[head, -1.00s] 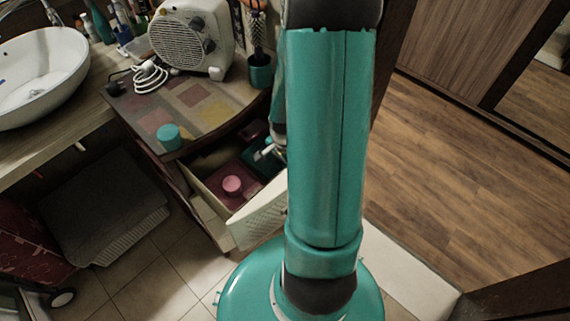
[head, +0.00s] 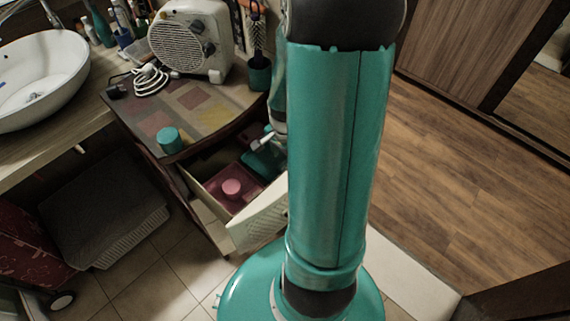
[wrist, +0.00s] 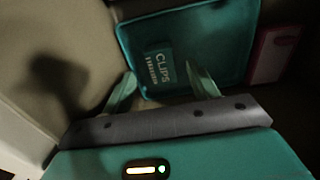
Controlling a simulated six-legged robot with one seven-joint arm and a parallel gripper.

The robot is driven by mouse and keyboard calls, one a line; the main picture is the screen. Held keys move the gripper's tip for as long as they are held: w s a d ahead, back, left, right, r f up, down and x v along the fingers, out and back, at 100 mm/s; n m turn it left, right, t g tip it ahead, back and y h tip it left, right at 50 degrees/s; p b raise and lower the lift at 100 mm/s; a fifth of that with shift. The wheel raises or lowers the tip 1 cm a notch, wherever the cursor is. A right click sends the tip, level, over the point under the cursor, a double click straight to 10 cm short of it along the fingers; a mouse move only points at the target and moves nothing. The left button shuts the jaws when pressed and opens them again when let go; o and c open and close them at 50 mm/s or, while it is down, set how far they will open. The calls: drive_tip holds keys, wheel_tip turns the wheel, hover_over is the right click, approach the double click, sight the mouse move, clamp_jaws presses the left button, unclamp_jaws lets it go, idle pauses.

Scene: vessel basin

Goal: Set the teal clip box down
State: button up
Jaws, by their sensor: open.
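The teal clip box (wrist: 160,69), marked "CLIPS" in pale letters, lies inside a teal tray (wrist: 215,20) in the wrist view. My gripper (wrist: 163,86) is open, with its two teal fingers apart and the box showing beyond and between their tips. I see no finger pressed on the box. In the head view, the teal tray (head: 255,163) sits in the open drawer (head: 262,222), and my arm hides much of that side. The clip box cannot be made out there.
A pink tray (head: 213,188) holding a pink round container (head: 231,188) is beside the teal tray. A teal round container (head: 169,141) stands on the cabinet top, near a heater (head: 190,42) and a brush in a teal cup (head: 258,72). Drawer walls are close around my gripper.

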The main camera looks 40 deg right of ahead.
sight(284, 168)
wheel_tip(284, 168, up, 6)
drive_tip(key=shift+r, duration=0.2)
drive_tip(key=s+a+r+n+t, duration=0.3)
drive_tip(key=a+r+n+t, duration=0.2)
drive_tip(key=a+r+n, duration=1.2)
drive_tip(key=a+r, duration=0.4)
drive_tip(key=a, duration=0.1)
drive_tip(key=shift+a+t, duration=0.2)
drive_tip(key=shift+t, duration=0.1)
